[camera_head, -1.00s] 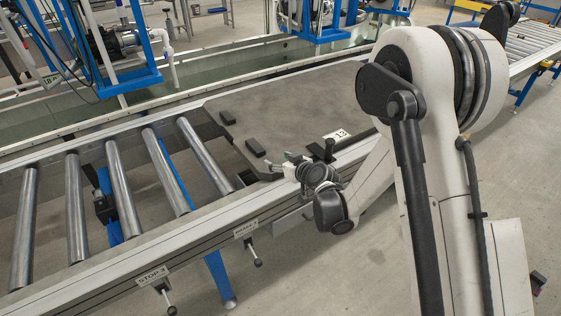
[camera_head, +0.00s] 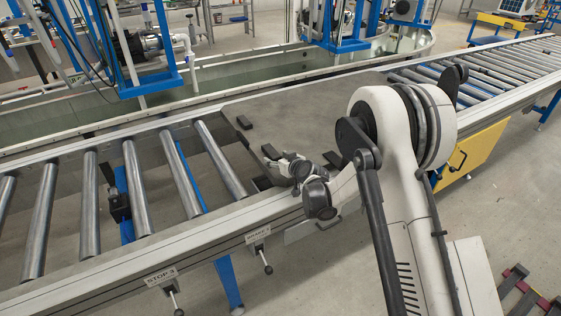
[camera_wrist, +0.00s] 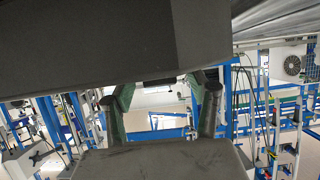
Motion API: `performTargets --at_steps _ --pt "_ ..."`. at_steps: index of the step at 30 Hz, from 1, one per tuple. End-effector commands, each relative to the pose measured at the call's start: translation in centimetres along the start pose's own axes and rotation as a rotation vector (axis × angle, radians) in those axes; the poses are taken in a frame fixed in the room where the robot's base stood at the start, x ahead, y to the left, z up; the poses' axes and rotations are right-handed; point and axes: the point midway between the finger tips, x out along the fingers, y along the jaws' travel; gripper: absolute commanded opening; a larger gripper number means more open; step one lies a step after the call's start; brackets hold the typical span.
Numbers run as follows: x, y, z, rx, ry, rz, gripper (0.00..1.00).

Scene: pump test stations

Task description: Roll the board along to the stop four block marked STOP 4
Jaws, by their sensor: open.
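The board is a flat grey-brown plate (camera_head: 310,112) lying on the roller conveyor in the head view. My gripper (camera_head: 272,160) is open at the board's near left corner, close beside the nearer block. Whether it touches the board is unclear. In the wrist view my two fingers (camera_wrist: 160,108) stand apart, with a dark flat surface (camera_wrist: 90,45) filling the top of the picture. My arm hides the board's near right part. No block marked STOP 4 can be made out.
Bare rollers (camera_head: 138,190) lie left of the board, and more rollers (camera_head: 475,72) lie to its right. On the near rail are a STOP 3 label (camera_head: 160,277) and a BRAKE 3 label (camera_head: 258,234) with levers. Blue-framed pump stands (camera_head: 140,50) stand behind.

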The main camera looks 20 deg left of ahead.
Motion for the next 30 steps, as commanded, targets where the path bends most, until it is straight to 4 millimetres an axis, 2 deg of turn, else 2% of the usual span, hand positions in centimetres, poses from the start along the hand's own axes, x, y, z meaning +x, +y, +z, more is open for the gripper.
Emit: performTargets --at_steps 8,20,30 --pt "0.1 0.0 -0.01 0.0 0.0 0.0 0.54" --pt "0.08 0.01 0.0 0.001 0.0 0.0 0.01" --pt "0.1 -0.56 0.05 0.001 0.0 -0.001 0.0"
